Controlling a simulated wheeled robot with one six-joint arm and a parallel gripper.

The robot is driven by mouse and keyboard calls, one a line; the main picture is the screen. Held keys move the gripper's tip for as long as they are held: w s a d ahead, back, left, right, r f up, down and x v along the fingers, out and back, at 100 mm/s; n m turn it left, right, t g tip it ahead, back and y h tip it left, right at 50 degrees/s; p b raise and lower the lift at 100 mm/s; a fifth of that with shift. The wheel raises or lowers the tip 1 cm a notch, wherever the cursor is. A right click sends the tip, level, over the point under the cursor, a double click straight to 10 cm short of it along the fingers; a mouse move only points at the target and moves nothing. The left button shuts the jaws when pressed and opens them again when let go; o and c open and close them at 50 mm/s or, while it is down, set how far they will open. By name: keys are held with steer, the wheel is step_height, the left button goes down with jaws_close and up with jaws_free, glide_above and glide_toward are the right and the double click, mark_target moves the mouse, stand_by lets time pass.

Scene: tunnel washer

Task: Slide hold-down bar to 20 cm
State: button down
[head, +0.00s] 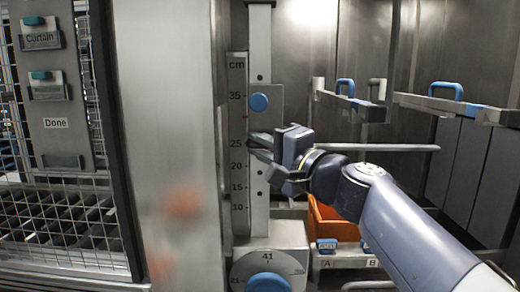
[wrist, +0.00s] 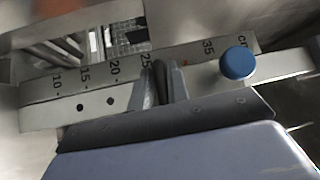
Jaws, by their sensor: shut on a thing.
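The upright cm scale (head: 238,150) stands left of centre in the head view, and its numbers also show in the wrist view (wrist: 100,75). My gripper (head: 263,152) is at the post beside the scale, near the 25 mark. In the wrist view my gripper (wrist: 161,84) is shut around a dark, rounded piece (wrist: 160,78), which I take to be the hold-down bar's grip. It stands at about 25 or slightly beyond. The pale horizontal bar (head: 395,147) runs right behind my wrist; its link to the grip is hidden.
A blue knob (head: 258,102) sits on a plate above my gripper. Below are a dial (head: 268,262) with a blue knob and an orange bin (head: 330,225). Blue-handled racks (head: 445,100) hang at right. A steel pillar (head: 170,120) stands close at left.

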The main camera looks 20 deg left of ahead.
step_height(320, 180, down, 11)
steer(key=b, duration=1.1)
steer(key=shift+f, duration=0.1)
steer(key=c, duration=1.5)
jaws_free()
steer(key=shift+o, duration=0.2)
steer(key=b+v, duration=0.2)
steer(key=v, duration=0.8)
steer(key=shift+s+d, duration=0.25)
steer(key=shift+d, duration=0.1)
steer(key=p+x, duration=0.2)
steer(key=x, duration=0.9)
steer(key=shift+d, duration=0.1)
